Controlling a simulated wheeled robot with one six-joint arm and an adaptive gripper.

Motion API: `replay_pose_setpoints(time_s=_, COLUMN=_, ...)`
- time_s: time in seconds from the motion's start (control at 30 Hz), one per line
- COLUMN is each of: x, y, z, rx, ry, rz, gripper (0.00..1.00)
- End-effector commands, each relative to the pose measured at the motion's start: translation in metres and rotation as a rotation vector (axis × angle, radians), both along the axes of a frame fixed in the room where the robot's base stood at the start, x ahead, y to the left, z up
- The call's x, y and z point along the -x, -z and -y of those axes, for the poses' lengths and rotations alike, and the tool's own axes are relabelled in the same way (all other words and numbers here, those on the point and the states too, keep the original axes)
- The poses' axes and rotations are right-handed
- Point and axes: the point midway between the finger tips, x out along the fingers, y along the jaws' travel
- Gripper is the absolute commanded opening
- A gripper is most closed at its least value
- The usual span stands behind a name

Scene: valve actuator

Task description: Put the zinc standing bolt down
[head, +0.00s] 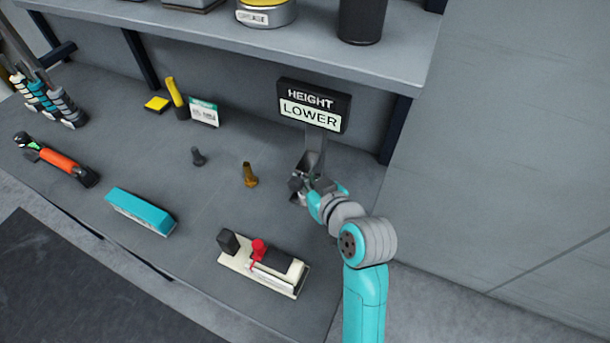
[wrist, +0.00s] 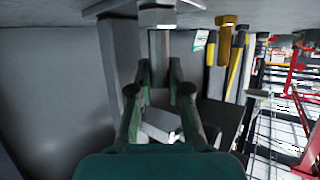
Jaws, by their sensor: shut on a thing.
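The zinc bolt (wrist: 159,45) is silver grey with a hex head. In the wrist view its shank is between the fingers of my gripper (wrist: 159,88), which is shut on it. That view is upside down, with the bench along its top edge. The bolt is upright, head down at the bench; whether it touches is unclear. In the head view my gripper (head: 299,187) is low over the bench, right of the brass bolt, and mostly hides the zinc bolt. The brass bolt (head: 249,175) stands head down; it also shows in the wrist view (wrist: 226,38).
A dark bolt (head: 198,156) stands farther left. A sign reading HEIGHT LOWER (head: 313,105) is behind my gripper on a grey post. A toggle clamp (head: 263,265) is in front, a teal block (head: 141,210) at left. A shelf (head: 230,45) overhangs the back.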

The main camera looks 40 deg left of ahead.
Motion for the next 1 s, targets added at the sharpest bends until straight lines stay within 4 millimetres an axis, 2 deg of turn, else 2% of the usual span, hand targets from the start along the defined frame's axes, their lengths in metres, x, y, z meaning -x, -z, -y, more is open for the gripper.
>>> replay_pose_setpoints(time_s=0.03, x=0.000, y=0.002, z=0.000, rx=0.000, ry=0.000, rz=0.000, gripper=0.00)
replay_pose_setpoints(time_s=0.07, x=0.000, y=0.002, z=0.000, rx=0.000, ry=0.000, rz=0.000, gripper=0.22)
replay_pose_setpoints(time_s=0.1, x=0.000, y=0.001, z=0.000, rx=0.000, ry=0.000, rz=0.000, gripper=0.27)
replay_pose_setpoints(time_s=0.47, x=0.000, y=-0.002, z=0.000, rx=0.000, ry=0.000, rz=0.001, gripper=0.27)
replay_pose_setpoints(time_s=0.67, x=0.010, y=-0.011, z=0.023, rx=0.001, ry=0.003, rz=0.001, gripper=0.27)
replay_pose_setpoints(time_s=1.0, x=0.034, y=-0.036, z=0.079, rx=0.000, ry=0.003, rz=0.000, gripper=0.27)
